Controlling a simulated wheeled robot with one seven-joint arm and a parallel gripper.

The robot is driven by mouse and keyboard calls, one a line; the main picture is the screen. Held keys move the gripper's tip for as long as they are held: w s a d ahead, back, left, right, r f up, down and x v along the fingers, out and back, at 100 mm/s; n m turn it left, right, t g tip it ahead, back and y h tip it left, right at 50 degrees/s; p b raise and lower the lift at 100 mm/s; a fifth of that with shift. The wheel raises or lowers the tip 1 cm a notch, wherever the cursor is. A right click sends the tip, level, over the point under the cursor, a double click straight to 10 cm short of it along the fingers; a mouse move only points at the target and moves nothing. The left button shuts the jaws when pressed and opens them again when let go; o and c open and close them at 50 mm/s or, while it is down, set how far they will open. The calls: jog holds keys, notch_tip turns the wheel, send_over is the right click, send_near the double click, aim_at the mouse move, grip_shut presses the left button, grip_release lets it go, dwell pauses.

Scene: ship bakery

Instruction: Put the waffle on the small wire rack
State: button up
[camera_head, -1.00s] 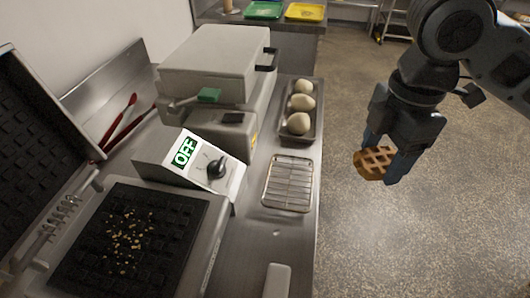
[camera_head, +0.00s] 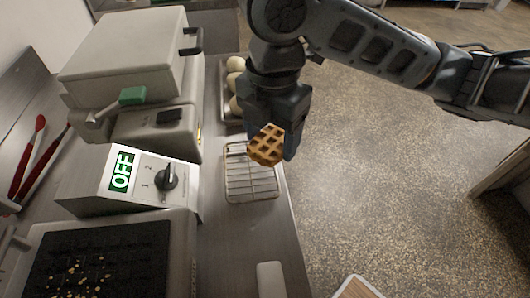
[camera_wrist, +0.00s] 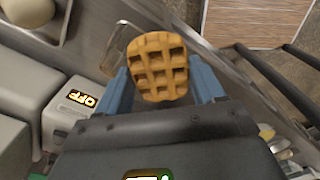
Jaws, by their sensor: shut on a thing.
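The golden-brown waffle (camera_head: 267,146) is held between the fingers of my gripper (camera_head: 272,138), which is shut on it. In the wrist view the waffle (camera_wrist: 157,66) shows its grid face between the two blue fingers. The small wire rack (camera_head: 250,182) lies on the steel counter near its right edge. In the head view the waffle overlaps the upper right part of the rack and appears above it; the exact height cannot be told. The waffle and gripper hide part of the rack.
A tray of pale dough balls (camera_head: 234,88) stands behind the rack, partly hidden by my arm. The waffle iron's control box (camera_head: 130,180) reads OFF, left of the rack. A closed iron (camera_head: 125,60) stands behind it. Open black iron plate (camera_head: 100,262) holds crumbs. Red-handled tongs (camera_head: 40,160) lie at left.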

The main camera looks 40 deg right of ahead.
aim_at(265, 154)
jog(key=shift+w+a+f, duration=0.3)
jog(key=shift+a+f, duration=0.1)
notch_tip(265, 154, down, 4)
jog(key=shift+r+b, duration=0.1)
jog(key=shift+b, duration=0.6)
jog(key=shift+p, duration=0.3)
jog(key=o, duration=1.1)
jog(key=shift+c, duration=0.2)
notch_tip(265, 154, up, 12)
jog(key=p, duration=0.3)
